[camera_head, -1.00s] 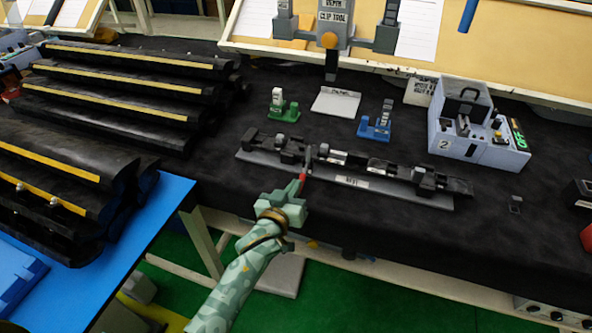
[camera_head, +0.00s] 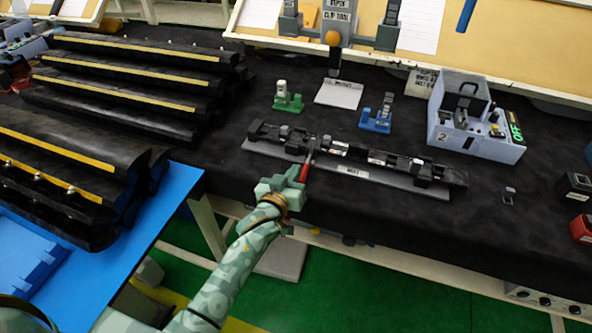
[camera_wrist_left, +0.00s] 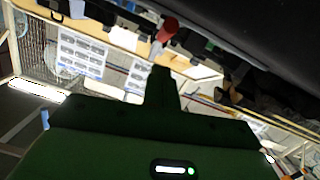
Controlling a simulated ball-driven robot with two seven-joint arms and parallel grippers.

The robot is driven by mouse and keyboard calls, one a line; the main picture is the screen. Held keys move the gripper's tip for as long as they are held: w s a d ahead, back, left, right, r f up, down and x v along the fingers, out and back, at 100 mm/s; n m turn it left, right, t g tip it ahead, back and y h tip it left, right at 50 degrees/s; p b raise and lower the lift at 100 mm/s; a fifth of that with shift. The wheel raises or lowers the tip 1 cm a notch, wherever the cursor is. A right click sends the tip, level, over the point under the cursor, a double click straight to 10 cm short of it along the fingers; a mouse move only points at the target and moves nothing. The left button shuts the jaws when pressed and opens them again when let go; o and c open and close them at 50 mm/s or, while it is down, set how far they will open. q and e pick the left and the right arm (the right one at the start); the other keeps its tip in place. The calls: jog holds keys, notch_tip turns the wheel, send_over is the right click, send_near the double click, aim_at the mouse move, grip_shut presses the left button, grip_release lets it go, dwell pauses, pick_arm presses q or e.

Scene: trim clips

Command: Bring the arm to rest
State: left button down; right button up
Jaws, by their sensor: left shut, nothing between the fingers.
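My left gripper (camera_head: 291,177) is shut and empty at the table's front edge, just in front of the long grey fixture (camera_head: 352,172). The fixture carries a black trim strip (camera_head: 383,158). My right gripper is not in view.
Behind the fixture are a green clip stand (camera_head: 288,102), a blue clip stand (camera_head: 377,121) and a grey control box (camera_head: 473,120). Black rolled parts (camera_head: 120,75) lie at the left, near a blue table (camera_head: 172,195). Green floor is open in front.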

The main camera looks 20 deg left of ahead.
pick_arm(q)
jog(key=s+a, duration=0.1)
jog(key=s, duration=0.9)
jog(key=s+f+m+g, duration=0.2)
jog(key=s+f+g, duration=0.2)
jog(key=s+f, duration=0.55)
jog(key=s+f+m+g, duration=0.1)
jog(key=s+f+g, duration=0.25)
jog(key=f, duration=1.15)
jog(key=s+a+f+m+g, duration=0.15)
jog(key=s+f+g, duration=0.25)
jog(key=s+f, duration=0.7)
jog(key=s+a+f+g, duration=0.2)
jog(key=s+a, duration=0.1)
jog(key=s, duration=0.7)
jog(key=s+a+f+g+y, duration=0.1)
jog(key=s+a+f+g, duration=0.1)
jog(key=s, duration=0.8)
jog(key=shift+a+m+b, duration=0.35)
jog(key=shift+a+b, duration=0.05)
jog(key=shift+b, duration=0.05)
